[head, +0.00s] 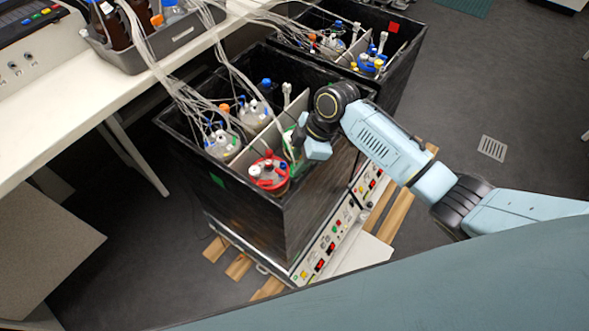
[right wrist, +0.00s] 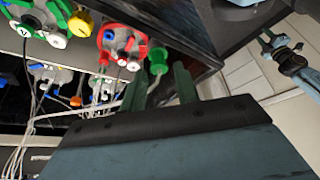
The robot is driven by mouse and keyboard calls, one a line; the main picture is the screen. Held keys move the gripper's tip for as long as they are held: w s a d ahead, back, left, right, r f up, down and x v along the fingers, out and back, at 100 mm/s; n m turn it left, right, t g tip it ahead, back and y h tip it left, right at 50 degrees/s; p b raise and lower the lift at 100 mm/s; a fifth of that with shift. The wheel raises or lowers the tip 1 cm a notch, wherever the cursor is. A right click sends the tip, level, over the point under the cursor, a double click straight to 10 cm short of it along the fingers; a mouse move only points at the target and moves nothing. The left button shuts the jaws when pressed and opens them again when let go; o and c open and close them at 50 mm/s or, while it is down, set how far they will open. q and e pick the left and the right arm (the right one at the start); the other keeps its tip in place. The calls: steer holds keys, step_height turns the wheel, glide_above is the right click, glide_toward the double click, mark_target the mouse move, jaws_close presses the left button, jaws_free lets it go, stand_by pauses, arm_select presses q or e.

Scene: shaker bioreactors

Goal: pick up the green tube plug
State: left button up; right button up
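The green tube plug (right wrist: 158,58) shows in the right wrist view, upright against the picture, with a pale tube running from it. My right gripper (right wrist: 160,72) has its two dark green fingers apart, one on each side of the plug. I cannot tell whether either finger touches it. In the head view my right gripper (head: 299,141) reaches over the near shaker box beside a red-ringed bottle (head: 269,173). It covers part of a green-ringed bottle (head: 290,150), and I cannot make out the plug there.
The near black box (head: 255,220) has high walls and holds several bottles trailing pale tubes. A second black box (head: 405,60) stands behind it. A white bench (head: 60,120) with a grey bottle tray (head: 160,45) is at left. Open floor lies at right.

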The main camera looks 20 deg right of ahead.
mark_target(294, 167)
steer(key=x, duration=0.3)
steer(key=shift+f, duration=0.25)
steer(key=shift+d, duration=0.1)
steer(key=shift+c, duration=0.2)
jaws_close()
steer(key=shift+r, duration=0.1)
